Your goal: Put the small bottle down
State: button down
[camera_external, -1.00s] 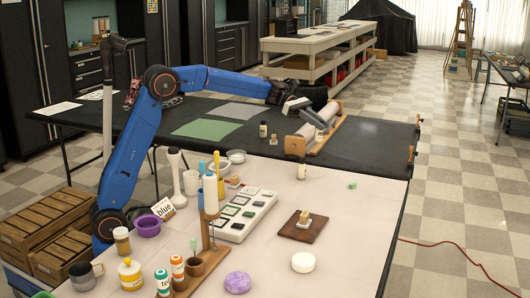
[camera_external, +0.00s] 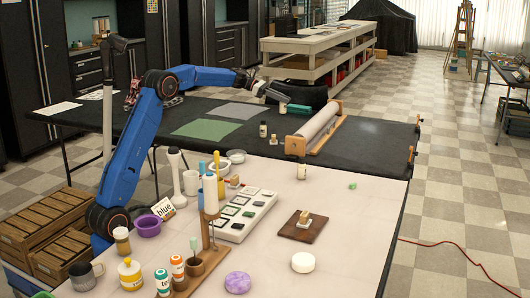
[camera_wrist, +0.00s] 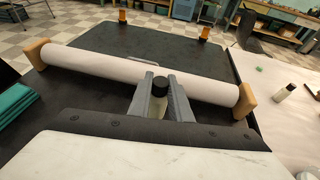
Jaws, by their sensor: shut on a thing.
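My gripper (camera_external: 283,98) hangs over the dark table, left of the paper roll. In the wrist view my gripper (camera_wrist: 160,82) is shut on a small bottle (camera_wrist: 160,88) with a black cap and a pale body. The bottle is gripped between the two grey fingers, with its cap toward the far end. Its lower part is hidden. In the external view the held bottle is too small and covered to make out clearly.
A white roll (camera_external: 319,120) on wooden ends lies near my gripper. Another bottle (camera_external: 302,171) stands on the pale table. Green cloth (camera_external: 299,109) lies behind. The dark tabletop (camera_external: 370,135) right of the roll is clear.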

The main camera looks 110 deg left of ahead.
jog(key=s+a+y, duration=0.1)
jog(key=s+a, duration=0.2)
jog(key=s, duration=0.2)
jog(key=shift+n, duration=0.4)
jog(key=shift+w+d+f, duration=0.1)
jog(key=shift+w+f, duration=0.05)
jog(key=shift+f, duration=2.4)
jog(key=shift+w+f, duration=0.1)
jog(key=shift+f, duration=2.4)
jog(key=shift+f, duration=0.15)
jog(key=c, duration=1.6)
grip_release()
jog(key=shift+c, duration=0.2)
jog(key=shift+s+r, duration=0.15)
jog(key=shift+r, duration=0.05)
jog(key=v, duration=1.1)
jog(key=shift+s+r, duration=0.15)
jog(key=shift+s, duration=0.15)
